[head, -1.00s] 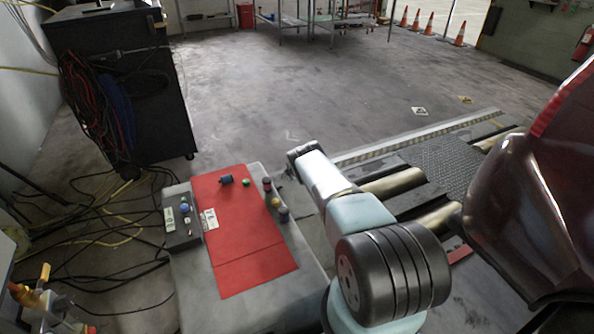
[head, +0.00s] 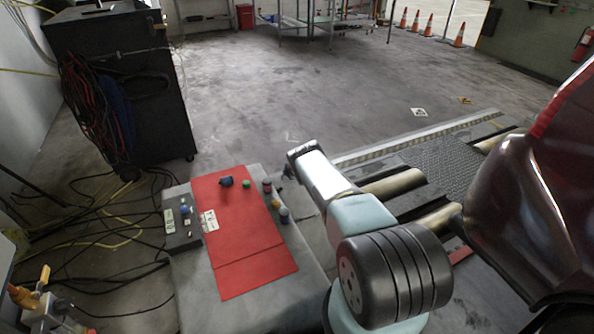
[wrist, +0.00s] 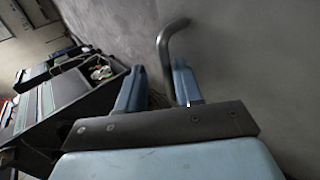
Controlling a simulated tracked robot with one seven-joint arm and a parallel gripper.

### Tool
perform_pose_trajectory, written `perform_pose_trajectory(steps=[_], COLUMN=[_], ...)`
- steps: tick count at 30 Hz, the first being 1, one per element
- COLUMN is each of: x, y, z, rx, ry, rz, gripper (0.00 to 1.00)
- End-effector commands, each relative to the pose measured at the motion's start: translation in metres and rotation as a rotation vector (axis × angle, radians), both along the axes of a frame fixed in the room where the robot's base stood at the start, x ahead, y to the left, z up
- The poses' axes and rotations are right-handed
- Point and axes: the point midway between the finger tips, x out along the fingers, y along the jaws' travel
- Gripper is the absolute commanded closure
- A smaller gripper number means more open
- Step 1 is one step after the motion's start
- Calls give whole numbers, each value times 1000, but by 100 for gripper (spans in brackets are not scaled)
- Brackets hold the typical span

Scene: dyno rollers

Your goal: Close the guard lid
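In the wrist view my gripper (wrist: 160,66) has its two blue fingers apart. A bent metal rod (wrist: 168,42), like a handle, shows between and beyond the fingertips in front of a plain grey surface. I cannot tell whether the fingers touch the rod. No part is clearly identifiable as the guard lid; the rod may belong to it. The fingers are not distinguishable there.
Rollers (head: 395,182) and a dark red vehicle (head: 520,205) are to the right. A black cart (head: 125,90) and loose cables lie left.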

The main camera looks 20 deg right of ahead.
Motion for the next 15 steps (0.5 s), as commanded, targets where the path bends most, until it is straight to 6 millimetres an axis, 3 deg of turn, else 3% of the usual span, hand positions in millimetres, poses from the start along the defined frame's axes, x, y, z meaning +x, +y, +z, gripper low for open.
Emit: perform_pose_trajectory(steps=[15], x=[-28], y=[-1], z=[26], rx=[0], ry=[2], rz=[1], gripper=[65])
